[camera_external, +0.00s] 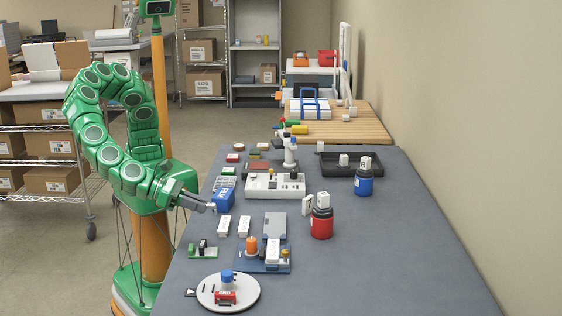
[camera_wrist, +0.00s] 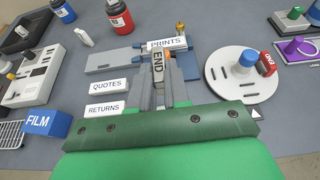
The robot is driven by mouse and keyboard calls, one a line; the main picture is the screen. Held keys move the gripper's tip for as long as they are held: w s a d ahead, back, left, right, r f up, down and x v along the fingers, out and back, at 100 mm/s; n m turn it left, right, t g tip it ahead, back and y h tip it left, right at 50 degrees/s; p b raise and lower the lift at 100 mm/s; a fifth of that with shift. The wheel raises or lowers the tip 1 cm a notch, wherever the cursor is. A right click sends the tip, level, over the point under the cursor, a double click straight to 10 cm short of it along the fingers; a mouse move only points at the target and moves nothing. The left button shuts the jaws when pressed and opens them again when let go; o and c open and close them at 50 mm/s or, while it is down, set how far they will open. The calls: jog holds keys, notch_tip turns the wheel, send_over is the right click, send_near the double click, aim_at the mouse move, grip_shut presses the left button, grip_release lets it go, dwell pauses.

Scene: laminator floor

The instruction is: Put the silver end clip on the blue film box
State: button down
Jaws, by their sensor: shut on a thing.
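My gripper (camera_wrist: 160,88) is shut on the silver end clip (camera_wrist: 158,68), a grey piece marked END held upright between the fingertips in the wrist view. In the external view my gripper (camera_external: 203,206) is over the table's left edge, and the clip is too small there to make out clearly. The blue film box (camera_wrist: 47,122), marked FILM, stands left of my gripper in the wrist view, apart from the clip. In the external view the blue film box (camera_external: 223,200) is close to the fingertips. Nothing shows on the visible part of its top.
White blocks marked QUOTES (camera_wrist: 108,86), RETURNS (camera_wrist: 104,109) and PRINTS (camera_wrist: 174,43) are near my gripper. A round white plate (camera_wrist: 221,88) holds a red END piece (camera_wrist: 267,64). A white machine (camera_external: 262,190) and red bottle (camera_external: 321,222) stand beyond. The table's right front is clear.

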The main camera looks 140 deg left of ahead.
jog(key=s+a+n+g+y, duration=0.3)
jog(key=s+a+n+g, duration=0.2)
jog(key=s+a, duration=0.7)
jog(key=n+g, duration=0.4)
jog(key=g, duration=0.1)
send_over(217, 195)
jog(key=f, duration=0.2)
jog(key=shift+y, duration=0.4)
jog(key=shift+d+f, duration=0.1)
jog(key=shift+f, duration=3.35)
jog(key=c, duration=1.1)
grip_release()
jog(key=shift+f, duration=0.1)
